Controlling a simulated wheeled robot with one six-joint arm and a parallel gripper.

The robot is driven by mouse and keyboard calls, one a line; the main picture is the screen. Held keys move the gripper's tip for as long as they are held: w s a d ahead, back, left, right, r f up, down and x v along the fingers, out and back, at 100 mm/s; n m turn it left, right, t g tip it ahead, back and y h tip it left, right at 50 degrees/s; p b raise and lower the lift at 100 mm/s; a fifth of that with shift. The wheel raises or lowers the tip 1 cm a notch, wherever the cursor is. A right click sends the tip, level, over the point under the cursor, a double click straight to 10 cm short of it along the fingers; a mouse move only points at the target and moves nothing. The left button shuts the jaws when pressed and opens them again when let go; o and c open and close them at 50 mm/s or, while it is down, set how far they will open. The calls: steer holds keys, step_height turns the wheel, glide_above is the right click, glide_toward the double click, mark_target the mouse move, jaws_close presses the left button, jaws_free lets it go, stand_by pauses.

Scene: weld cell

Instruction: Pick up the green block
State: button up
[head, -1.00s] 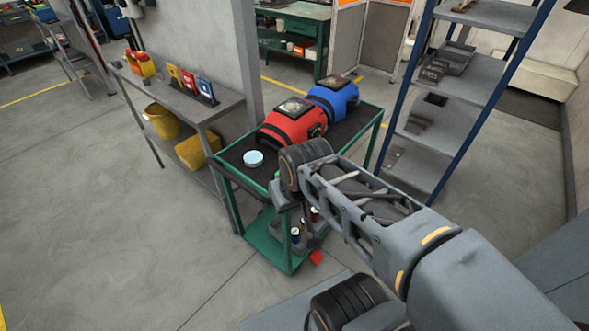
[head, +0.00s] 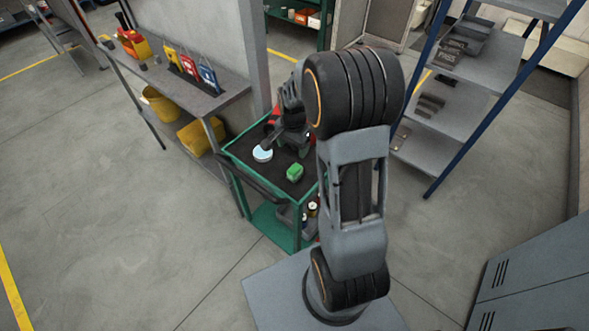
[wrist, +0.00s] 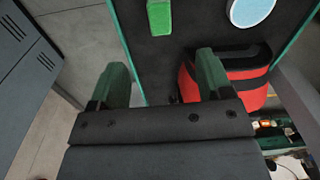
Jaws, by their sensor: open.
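The green block (head: 294,173) lies on the dark top of the green cart (head: 245,172), near its front edge, in plain view. It also shows in the wrist view (wrist: 160,17), at the top, beyond my fingers. My gripper (wrist: 162,72) is open, with two dark green fingers spread apart and nothing between them. In the head view my gripper (head: 286,143) is over the far part of the cart top, behind the block and apart from it.
A pale blue disc (head: 263,154) lies left of the block. A grey bench (head: 190,85) stands left, a blue-framed shelf (head: 450,105) right. Floor at front left is clear.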

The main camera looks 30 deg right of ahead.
mark_target(295, 169)
steer(key=shift+m, duration=0.5)
steer(key=f, duration=0.6)
steer(key=f+p, duration=0.1)
steer(key=f, duration=0.2)
steer(key=shift+w+d+f, duration=0.1)
steer(key=shift+w+d, duration=0.25)
steer(key=shift+d, duration=0.05)
steer(key=shift+d+f+p, duration=0.1)
steer(key=shift+f+p, duration=0.75)
steer(key=shift+f, duration=2.25)
steer(key=shift+c, duration=0.3)
steer(key=c, duration=1)
steer(key=shift+o, duration=0.2)
steer(key=shift+r, duration=0.1)
steer(key=shift+r+b, duration=0.35)
steer(key=shift+r, duration=0.1)
steer(key=s+d+r+b, duration=0.3)
steer(key=s+d+r, duration=0.5)
steer(key=d+r, duration=0.3)
steer(key=shift+s+d+r+b, duration=0.15)
steer(key=shift+s+r+b, duration=0.05)
steer(key=shift+r+b, duration=0.25)
